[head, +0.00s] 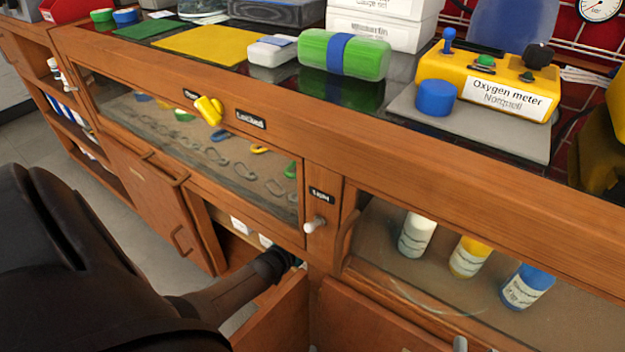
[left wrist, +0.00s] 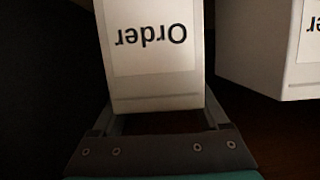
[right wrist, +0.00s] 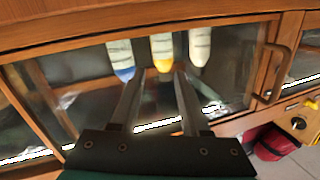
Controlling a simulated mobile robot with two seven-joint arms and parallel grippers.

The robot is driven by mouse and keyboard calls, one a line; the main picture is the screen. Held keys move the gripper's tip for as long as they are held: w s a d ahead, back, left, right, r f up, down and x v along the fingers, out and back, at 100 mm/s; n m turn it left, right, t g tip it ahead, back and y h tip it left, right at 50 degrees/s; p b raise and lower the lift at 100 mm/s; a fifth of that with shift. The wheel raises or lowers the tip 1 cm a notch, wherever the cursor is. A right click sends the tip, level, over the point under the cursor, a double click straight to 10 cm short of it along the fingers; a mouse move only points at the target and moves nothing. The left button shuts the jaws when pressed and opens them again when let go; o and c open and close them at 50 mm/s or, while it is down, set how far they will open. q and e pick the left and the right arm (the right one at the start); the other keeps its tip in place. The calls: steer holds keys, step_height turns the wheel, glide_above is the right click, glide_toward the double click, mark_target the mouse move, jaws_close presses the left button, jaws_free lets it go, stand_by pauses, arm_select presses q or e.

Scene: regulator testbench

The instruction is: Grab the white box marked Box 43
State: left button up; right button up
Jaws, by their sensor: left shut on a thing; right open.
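In the left wrist view a white box (left wrist: 155,82) with a label reading "Order", upside down, sits between the fingers of my left gripper (left wrist: 153,60). The gripper is shut on it. No "Box 43" marking is readable. A second white box (left wrist: 265,45) with a partly cut-off label is just to the right. In the head view my left arm reaches into the open lower cupboard, and its fingers are hidden there. Small white boxes (head: 240,225) show inside. My right gripper (right wrist: 158,80) is open and empty, in front of a glass-fronted cabinet.
A drawer-like glass case (head: 220,150) lies above the cupboard opening. An open wooden door (head: 275,318) stands close beside my left arm. Bottles (head: 468,257) stand behind glass at right. The counter holds a yellow oxygen meter (head: 490,85) and a green case (head: 343,54).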

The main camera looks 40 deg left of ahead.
arm_select(q)
jaws_close()
stand_by(0.5)
